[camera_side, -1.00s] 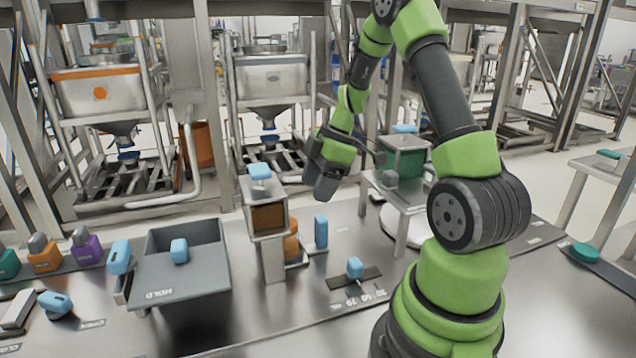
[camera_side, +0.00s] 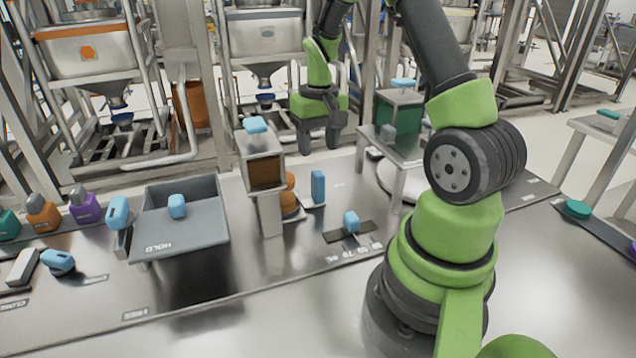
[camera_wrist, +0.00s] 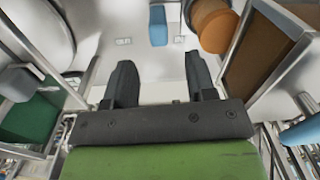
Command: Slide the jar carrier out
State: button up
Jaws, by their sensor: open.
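An orange jar (camera_side: 288,195) stands under the small hopper with brown contents (camera_side: 264,171), partly hidden by the hopper's stand. An upright blue handle (camera_side: 318,187) rises beside the jar, apparently on the jar's carrier; most of the carrier is hidden. In the wrist view the orange jar (camera_wrist: 213,28) is at the upper right and the blue handle (camera_wrist: 158,26) at the top middle. My gripper (camera_side: 320,146) points down with its fingers apart and empty, above and behind the handle in the side view. Its two fingers also show in the wrist view (camera_wrist: 160,82), apart from the handle.
A grey HOLD bin (camera_side: 205,235) with a blue handle stands left of the hopper. A green hopper (camera_side: 398,115) on a stand is to the right. A blue knob (camera_side: 351,221) sits on a dark scale strip in front. The bench front is mostly clear.

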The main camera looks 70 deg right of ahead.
aim_at(318, 173)
jog(key=shift+m, duration=0.6)
jog(key=shift+f, duration=0.45)
notch_tip(318, 173, down, 9)
